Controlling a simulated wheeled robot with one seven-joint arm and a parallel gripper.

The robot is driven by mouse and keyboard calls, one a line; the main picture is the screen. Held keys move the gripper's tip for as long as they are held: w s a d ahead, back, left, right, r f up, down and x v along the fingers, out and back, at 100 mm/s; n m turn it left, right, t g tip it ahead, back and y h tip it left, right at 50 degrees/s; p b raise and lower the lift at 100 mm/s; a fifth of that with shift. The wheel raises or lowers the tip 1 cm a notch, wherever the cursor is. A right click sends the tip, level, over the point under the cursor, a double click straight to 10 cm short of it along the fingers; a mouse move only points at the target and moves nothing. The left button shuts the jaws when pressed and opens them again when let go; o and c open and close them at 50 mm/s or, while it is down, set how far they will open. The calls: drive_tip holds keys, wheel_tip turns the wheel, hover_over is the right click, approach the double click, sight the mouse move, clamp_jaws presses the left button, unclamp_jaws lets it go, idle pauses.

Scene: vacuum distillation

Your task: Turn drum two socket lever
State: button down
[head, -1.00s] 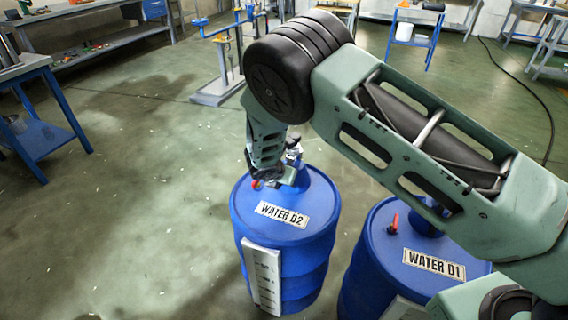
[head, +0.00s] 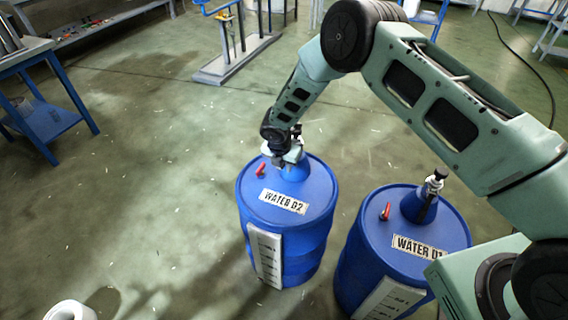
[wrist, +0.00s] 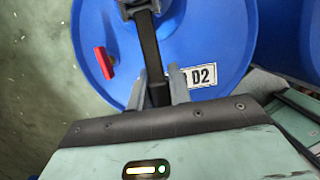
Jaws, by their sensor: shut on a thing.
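Drum two (head: 312,243), blue and labelled WATER D2, stands upright on the floor in the head view. It also fills the upper part of the wrist view (wrist: 215,40). Its dark, bar-like socket lever (wrist: 148,50) runs down from the socket (wrist: 143,8) at the top edge of the wrist view. My gripper (wrist: 159,92) is shut on the lever's lower end, with one grey finger on each side. In the head view, my gripper (head: 283,157) is over the drum's top and hides most of the socket and lever.
Drum one (head: 385,253), labelled WATER D1, stands close to the right, with its own socket (head: 433,185) and a red part (head: 385,212) on top. A red part (wrist: 104,62) also sits on drum two, left of the lever. The floor to the left is largely clear.

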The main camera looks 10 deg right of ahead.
drive_tip(key=c, duration=1.3)
unclamp_jaws()
drive_tip(key=shift+r, duration=0.1)
drive_tip(key=b+v, duration=0.1)
drive_tip(key=v, duration=1.6)
drive_tip(key=shift+s, duration=0.1)
drive_tip(key=shift+a+r, duration=0.1)
drive_tip(key=s+a+r+m+g+y, duration=0.1)
drive_tip(key=s+r+m, duration=0.45)
drive_tip(key=s, duration=0.35)
drive_tip(key=s+a+r+m, duration=0.1)
drive_tip(key=s+r+m, duration=0.5)
drive_tip(key=s, duration=0.4)
drive_tip(key=s+d+r+m, duration=0.1)
drive_tip(key=s+m, duration=0.2)
drive_tip(key=s, duration=0.2)
drive_tip(key=s+d+r+m, duration=0.1)
drive_tip(key=s+d+m, duration=0.1)
drive_tip(key=s, duration=0.4)
drive_tip(key=s+d+r+m+g+y, duration=0.1)
drive_tip(key=s+d+m, duration=0.1)
drive_tip(key=s+m, duration=0.2)
drive_tip(key=shift+s+r+m, duration=0.2)
drive_tip(key=shift+s, duration=0.3)
drive_tip(key=shift+s+r+m, duration=0.15)
drive_tip(key=shift+s+r, duration=0.05)
drive_tip(key=shift+s, duration=0.35)
